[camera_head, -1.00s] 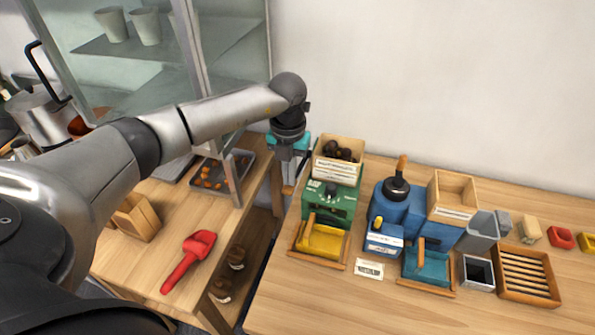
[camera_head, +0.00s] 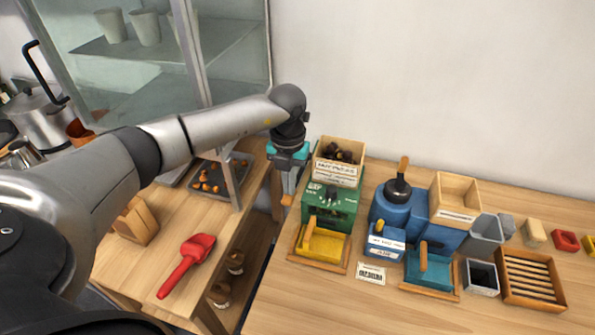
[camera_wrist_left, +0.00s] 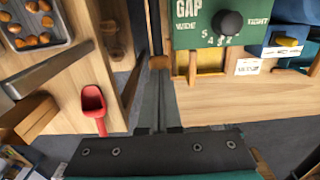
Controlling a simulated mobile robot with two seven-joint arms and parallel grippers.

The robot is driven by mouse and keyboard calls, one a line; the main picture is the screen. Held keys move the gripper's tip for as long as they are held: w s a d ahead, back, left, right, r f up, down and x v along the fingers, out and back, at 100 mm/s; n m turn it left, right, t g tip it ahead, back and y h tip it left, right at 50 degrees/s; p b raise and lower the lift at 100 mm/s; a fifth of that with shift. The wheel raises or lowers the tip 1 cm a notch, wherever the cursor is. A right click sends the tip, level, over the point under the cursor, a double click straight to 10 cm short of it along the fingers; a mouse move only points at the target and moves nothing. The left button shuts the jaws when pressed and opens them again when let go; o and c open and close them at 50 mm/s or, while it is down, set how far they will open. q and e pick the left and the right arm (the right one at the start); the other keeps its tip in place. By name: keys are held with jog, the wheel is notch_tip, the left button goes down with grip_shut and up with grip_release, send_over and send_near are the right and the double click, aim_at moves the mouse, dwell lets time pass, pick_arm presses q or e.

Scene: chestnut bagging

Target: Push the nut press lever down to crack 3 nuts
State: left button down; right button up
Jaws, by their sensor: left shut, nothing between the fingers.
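The green nut press (camera_head: 330,205) stands at the left end of the right-hand table. A wooden box of dark nuts (camera_head: 340,160) sits on top of it and a yellow tray (camera_head: 322,245) is at its front. A small wooden knob (camera_head: 287,200), apparently the lever's end, shows at the press's left side; it also shows in the left wrist view (camera_wrist_left: 158,62). My left gripper (camera_head: 289,188) points down beside the press, shut and empty. Its fingertips (camera_wrist_left: 160,75) are at the knob; I cannot tell whether they touch. The lever's arm is mostly hidden. My right gripper is out of view.
A blue machine (camera_head: 405,212) with an empty wooden box (camera_head: 455,195) stands right of the press. On the left table are a red scoop (camera_head: 186,265) and a dark tray of orange-brown nuts (camera_head: 212,188). A gap separates the tables. A glass cabinet (camera_head: 165,60) stands behind.

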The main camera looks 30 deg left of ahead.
aim_at(288, 201)
pick_arm(q)
jog(key=shift+s+f+b, duration=0.2)
jog(key=shift+f+b, duration=0.35)
jog(key=shift+f, duration=0.55)
jog(key=shift+s+f+b, duration=0.15)
jog(key=shift+f+b, duration=0.55)
jog(key=shift+f, duration=0.4)
jog(key=shift+f+b, duration=0.3)
jog(key=shift+f, duration=0.1)
jog(key=r+p, duration=0.2)
jog(key=r, duration=0.1)
jog(key=r+p, duration=0.2)
jog(key=r, duration=0.1)
jog(key=r+p, duration=0.3)
jog(key=shift+w+r, duration=0.35)
jog(key=shift+w, duration=0.05)
jog(key=shift+f, duration=0.1)
